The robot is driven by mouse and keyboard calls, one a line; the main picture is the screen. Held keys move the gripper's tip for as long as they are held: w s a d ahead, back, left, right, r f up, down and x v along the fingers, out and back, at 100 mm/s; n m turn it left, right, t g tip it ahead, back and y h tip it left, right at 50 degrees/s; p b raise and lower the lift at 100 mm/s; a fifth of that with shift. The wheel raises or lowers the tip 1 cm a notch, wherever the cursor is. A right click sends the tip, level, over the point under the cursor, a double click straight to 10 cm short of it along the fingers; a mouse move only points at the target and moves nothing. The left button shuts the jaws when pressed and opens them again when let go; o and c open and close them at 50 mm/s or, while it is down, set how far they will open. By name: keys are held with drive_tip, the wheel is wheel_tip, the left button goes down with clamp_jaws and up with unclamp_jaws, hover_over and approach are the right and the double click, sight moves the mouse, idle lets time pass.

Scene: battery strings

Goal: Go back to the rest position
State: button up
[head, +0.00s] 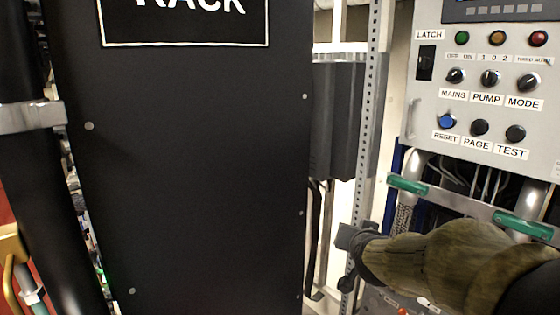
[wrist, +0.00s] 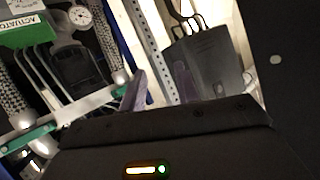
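My gripper (head: 346,260) is at the lower right of the head view, at the end of my sleeved arm, in front of the perforated metal upright. Its two dark fingers are apart and nothing shows between them. In the wrist view my gripper (wrist: 160,85) also shows two purplish fingers with an empty gap. The grey control panel (head: 485,100) with knobs, lamps and labels is above and right of my gripper in the head view. The black rack panel (head: 200,170) stands to its left.
The perforated upright (head: 369,130) runs beside a dark grey box (head: 338,120). A metal bar with green ends (head: 407,184) crosses below the control panel, close to my arm. In the wrist view, a gauge (wrist: 79,15) and braided hoses (wrist: 12,97) lie left of my fingers.

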drive_tip(key=s+a+f+n+g+y, duration=0.1)
drive_tip(key=s+f+n+g, duration=0.3)
drive_tip(key=s+f+g, duration=0.6)
drive_tip(key=s+a+f, duration=0.1)
drive_tip(key=s+f, duration=0.8)
drive_tip(key=s, duration=0.1)
drive_tip(key=shift+g+y, duration=0.3)
drive_tip(key=shift+a, duration=0.1)
idle(0.7)
